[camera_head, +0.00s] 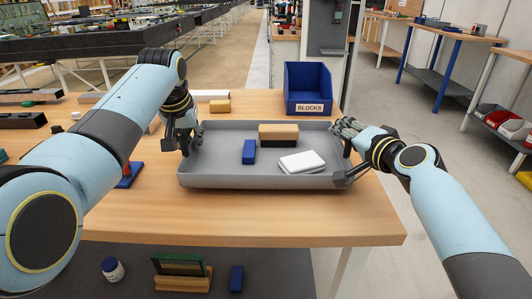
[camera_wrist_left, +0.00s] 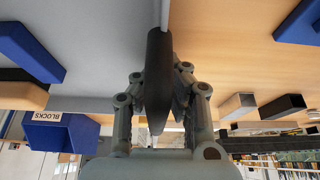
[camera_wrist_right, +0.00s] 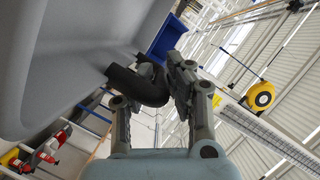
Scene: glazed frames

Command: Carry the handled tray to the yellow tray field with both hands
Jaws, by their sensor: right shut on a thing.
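The grey handled tray (camera_head: 215,180) appears level over the wooden table; I cannot tell if it touches the top. It holds a brown-and-black block (camera_head: 278,130), a blue block (camera_head: 249,152) and a white block (camera_head: 302,162). My left gripper (camera_head: 183,143) is at the tray's left side. In the left wrist view its fingers (camera_wrist_left: 162,85) stand on both sides of a dark handle (camera_wrist_left: 158,60); whether they grip it is unclear. My right gripper (camera_head: 345,130) is shut on the right handle, which shows dark in the right wrist view (camera_wrist_right: 138,85). The yellow tray field is not clearly visible.
A blue bin labelled BLOCKS (camera_head: 308,88) stands behind the tray. The front strip of the table is clear. A small yellow patch (camera_head: 525,180) shows at the right edge.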

